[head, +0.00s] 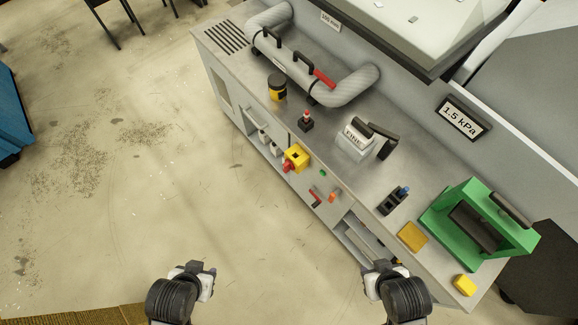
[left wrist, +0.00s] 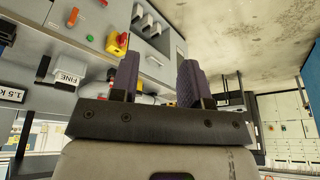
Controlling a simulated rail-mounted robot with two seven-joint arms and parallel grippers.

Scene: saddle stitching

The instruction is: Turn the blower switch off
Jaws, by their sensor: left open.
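Several controls sit on the front of the grey cabinet (head: 232,105): a yellow box with a red knob (head: 294,159), a green button (head: 323,173), a red lever (head: 315,198) and an orange switch (head: 333,197). I cannot read which is the blower switch. The left wrist view also shows the yellow box (left wrist: 117,43) and the green button (left wrist: 111,11). My left gripper (head: 198,268) is open and empty, over the floor left of the cabinet; its parted fingers (left wrist: 158,74) show in the left wrist view. My right gripper (head: 381,268) is near the cabinet's front lower edge; its jaws are unclear.
On the worktop are a grey hose (head: 352,88), a yellow-black jar (head: 277,87), a small red-topped part (head: 306,121), a "FINE" block (head: 355,140) and a green frame (head: 448,222). A "1.5 kPa" sign (head: 462,118) stands behind. The floor (head: 150,200) at left is clear.

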